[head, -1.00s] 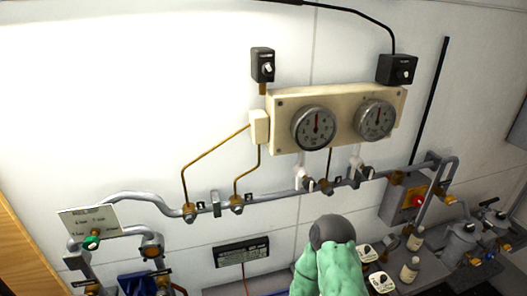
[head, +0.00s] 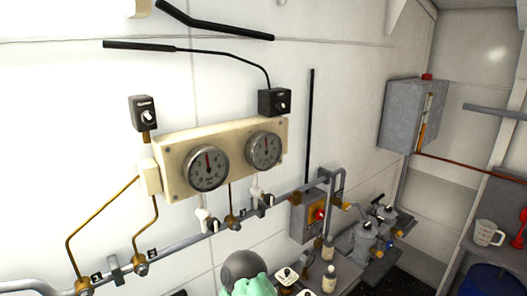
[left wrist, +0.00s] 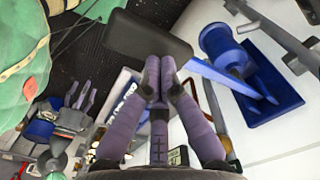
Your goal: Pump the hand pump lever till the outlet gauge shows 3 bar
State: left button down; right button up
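The pump is blue and stands in a blue tray (left wrist: 292,98) in the left wrist view. Its blue lever (left wrist: 218,78) runs left to a black grip (left wrist: 135,28). My left gripper (left wrist: 160,66) has purple fingers with their tips close together, overlapping the near edge of the grip; I see no finger wrapped around it. My right gripper (left wrist: 82,94) is at the left of that view, its fingers apart and empty. In the head view, two round gauges, one left (head: 207,168) and one right (head: 263,149), sit on a cream panel; their readings are too small to tell.
Grey pipework (head: 187,243) with valves runs below the gauges. A grey wall cabinet (head: 408,115) and a white mug (head: 487,233) are farther right.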

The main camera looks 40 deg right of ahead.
dwell(0.3)
pick_arm(q)
jog(key=shift+r+p, duration=1.95)
jog(key=shift+r, duration=0.6)
jog(key=shift+f, duration=0.1)
